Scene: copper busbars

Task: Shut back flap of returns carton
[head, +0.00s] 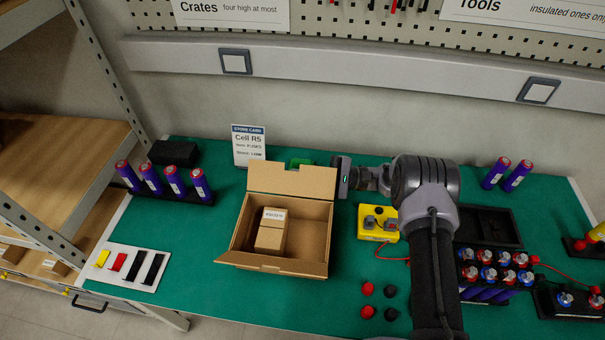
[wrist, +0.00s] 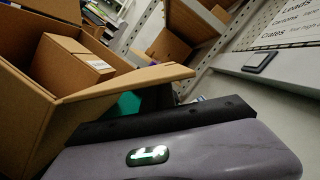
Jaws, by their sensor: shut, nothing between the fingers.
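The returns carton (head: 316,235) stands open on the green mat, with a smaller labelled box (head: 270,238) inside. Its back flap (head: 292,180) stands up from the far edge, tilted rather than lying over the opening. The front flap (head: 270,264) hangs outward. My gripper (head: 342,178) is shut and empty, just right of the back flap's right end; whether they touch is unclear. In the wrist view the carton (wrist: 27,110) fills the left, and a flap (wrist: 128,82) reaches right, close above my gripper (wrist: 165,120). The fingertips are hard to make out.
A store card (head: 249,146) and purple cells (head: 174,181) stand to the left. A wall rail (head: 380,68) runs behind.

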